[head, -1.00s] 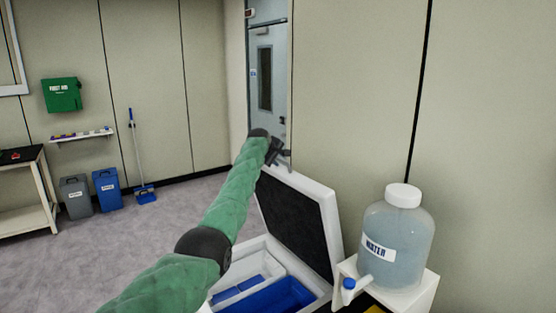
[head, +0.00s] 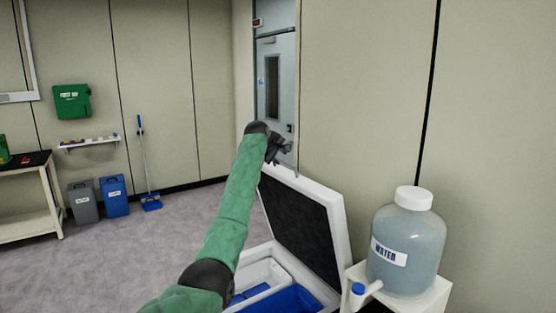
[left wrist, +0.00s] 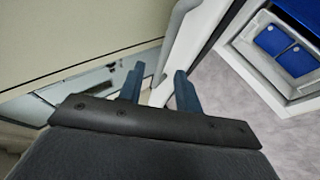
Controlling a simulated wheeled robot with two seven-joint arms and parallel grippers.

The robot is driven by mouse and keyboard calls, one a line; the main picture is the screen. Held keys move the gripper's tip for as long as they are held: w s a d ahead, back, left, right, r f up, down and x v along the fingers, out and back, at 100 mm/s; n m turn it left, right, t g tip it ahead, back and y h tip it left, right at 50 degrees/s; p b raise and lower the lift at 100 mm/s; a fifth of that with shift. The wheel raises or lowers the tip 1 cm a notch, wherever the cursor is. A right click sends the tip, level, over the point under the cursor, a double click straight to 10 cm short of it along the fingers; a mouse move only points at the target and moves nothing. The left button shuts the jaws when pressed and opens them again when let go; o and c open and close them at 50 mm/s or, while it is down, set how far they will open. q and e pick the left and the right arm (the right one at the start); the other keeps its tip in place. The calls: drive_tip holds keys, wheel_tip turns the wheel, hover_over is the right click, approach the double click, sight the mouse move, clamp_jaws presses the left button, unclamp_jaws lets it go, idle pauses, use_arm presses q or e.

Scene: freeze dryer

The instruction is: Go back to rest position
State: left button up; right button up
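My left arm, in a green sleeve, reaches forward in the head view. Its gripper (head: 278,148) is just above the top edge of the raised lid of a white chest. In the left wrist view the two fingers (left wrist: 160,92) stand apart with nothing between them. The chest's lid (head: 303,222) is open and tilted back, with a dark inner face. A blue interior (head: 297,299) shows in the chest below, and blue items inside it (left wrist: 281,42) show in the left wrist view. My right gripper is not in view.
A large water jug (head: 406,245) with a spigot stands on a white stand (head: 425,300) at the right. A shelf table (head: 30,190), a grey bin (head: 83,202), a blue bin (head: 115,196) and a broom (head: 147,170) are along the left. Open floor lies between.

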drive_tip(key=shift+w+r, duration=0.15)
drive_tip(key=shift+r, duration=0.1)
